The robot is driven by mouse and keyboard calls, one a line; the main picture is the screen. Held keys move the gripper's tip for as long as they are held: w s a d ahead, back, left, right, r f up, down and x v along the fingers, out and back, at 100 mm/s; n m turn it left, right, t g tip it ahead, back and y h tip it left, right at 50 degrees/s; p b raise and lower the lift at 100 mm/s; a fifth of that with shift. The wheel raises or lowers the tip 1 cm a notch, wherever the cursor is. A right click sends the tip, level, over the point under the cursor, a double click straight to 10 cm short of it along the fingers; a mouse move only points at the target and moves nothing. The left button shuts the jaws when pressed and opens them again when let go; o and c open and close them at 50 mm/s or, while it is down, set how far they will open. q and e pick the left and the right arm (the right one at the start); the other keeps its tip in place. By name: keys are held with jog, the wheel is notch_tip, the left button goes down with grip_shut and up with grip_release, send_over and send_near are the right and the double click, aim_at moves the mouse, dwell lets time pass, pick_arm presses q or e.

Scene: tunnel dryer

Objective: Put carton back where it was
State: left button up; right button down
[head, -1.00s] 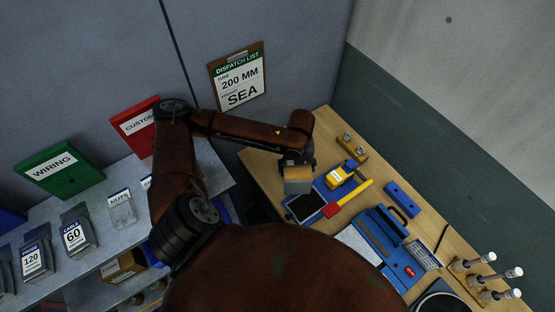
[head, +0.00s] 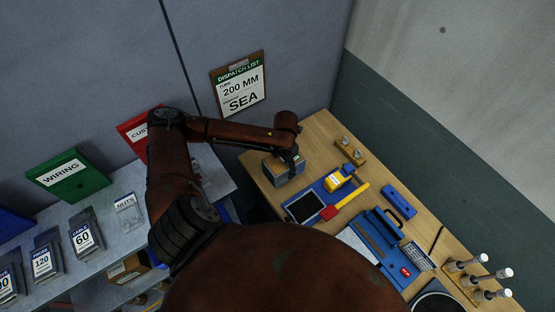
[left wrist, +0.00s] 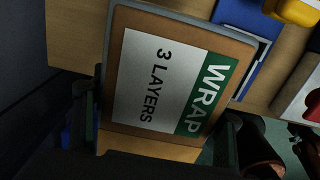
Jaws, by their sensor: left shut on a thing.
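In the left wrist view the carton (left wrist: 120,18) shows a brown face with a white and green label reading "WRAP 3 LAYERS", between the two fingers of my left gripper (left wrist: 165,128). I cannot tell whether its underside touches the table. My right gripper is not in view.
A wooden block (head: 350,151) stands behind. A grey shelf (head: 110,215) with labelled bins is at the left.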

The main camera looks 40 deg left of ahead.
pick_arm(q)
jog(key=w+a+f, duration=0.2)
jog(key=w+a+f+p, duration=0.1)
jog(key=w+a+f, duration=0.1)
jog(key=a, duration=0.1)
jog(key=w+a+f+p, duration=0.1)
jog(key=w+a+f, duration=0.1)
jog(key=f, duration=0.1)
jog(key=shift+a, duration=0.25)
jog(key=shift+w+a+f, duration=0.2)
jog(key=shift+a+f, duration=0.2)
jog(key=shift+f, duration=0.25)
jog(key=shift+f+p, duration=0.8)
jog(key=shift+f, duration=0.65)
